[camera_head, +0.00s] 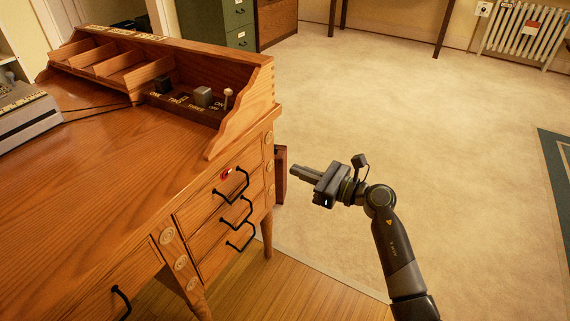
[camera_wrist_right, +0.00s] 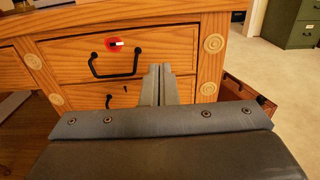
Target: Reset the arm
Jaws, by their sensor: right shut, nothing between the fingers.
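My right gripper (camera_head: 303,172) is shut and empty. It hangs in the air to the right of the wooden desk (camera_head: 110,135), apart from it, over the carpet side. In the right wrist view its two fingers (camera_wrist_right: 160,84) are together, in front of the desk's drawer front. A top drawer with a black handle (camera_wrist_right: 116,64) shows there, with a red and white round piece (camera_wrist_right: 116,44) above the handle. My left gripper is not in view.
The desk top bears wooden slots (camera_head: 110,62), a dark panel with small switches (camera_head: 203,97) and a grey machine (camera_head: 25,115) at left. Several drawers (camera_head: 220,215) with black handles are shut. Green cabinets (camera_head: 238,22) stand behind. Open carpet (camera_head: 450,120) lies to the right.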

